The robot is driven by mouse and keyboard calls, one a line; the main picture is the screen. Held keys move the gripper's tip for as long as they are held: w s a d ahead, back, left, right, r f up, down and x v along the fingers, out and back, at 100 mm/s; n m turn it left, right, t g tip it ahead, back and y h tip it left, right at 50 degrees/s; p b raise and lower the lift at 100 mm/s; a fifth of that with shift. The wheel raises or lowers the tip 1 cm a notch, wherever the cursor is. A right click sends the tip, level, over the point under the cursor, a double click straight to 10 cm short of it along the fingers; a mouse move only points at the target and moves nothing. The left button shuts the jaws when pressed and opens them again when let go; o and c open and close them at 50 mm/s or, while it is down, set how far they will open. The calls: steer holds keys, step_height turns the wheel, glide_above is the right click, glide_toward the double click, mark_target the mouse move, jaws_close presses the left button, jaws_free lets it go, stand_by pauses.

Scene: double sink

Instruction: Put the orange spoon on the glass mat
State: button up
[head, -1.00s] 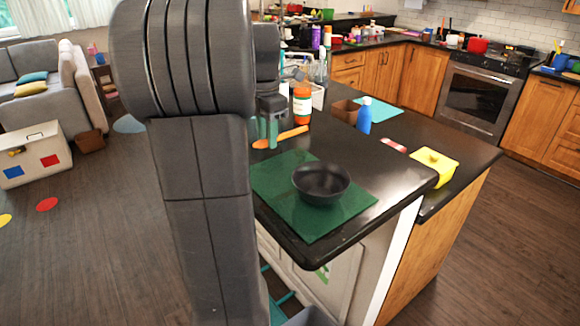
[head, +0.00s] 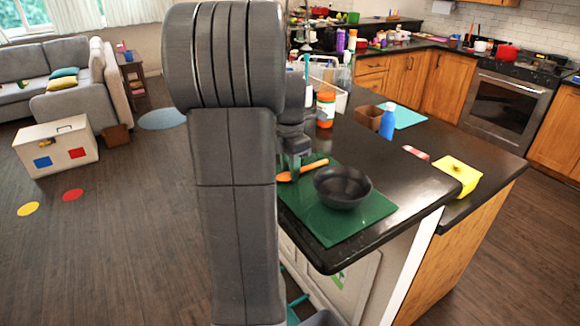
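The orange spoon (head: 314,168) shows in the head view over the far left part of the green glass mat (head: 330,232). My gripper (head: 294,170) is at the spoon's left part, with its fingers shut on it. I cannot tell whether the spoon touches the mat or hangs a little above it. A dark bowl (head: 342,189) stands on the mat, just to the right of and nearer than the spoon. My arm covers the counter to the left of the mat.
An orange-labelled bottle (head: 326,107) stands behind the spoon. A brown box (head: 368,117), a blue bottle (head: 388,121) and a teal mat (head: 408,116) are farther right. A yellow block-like thing (head: 455,174) sits near the right edge. The mat's front part is clear.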

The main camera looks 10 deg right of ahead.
steer(key=o, duration=0.4)
steer(key=shift+r, duration=0.1)
step_height(320, 180, up, 12)
stand_by(0.4)
steer(key=shift+r, duration=0.1)
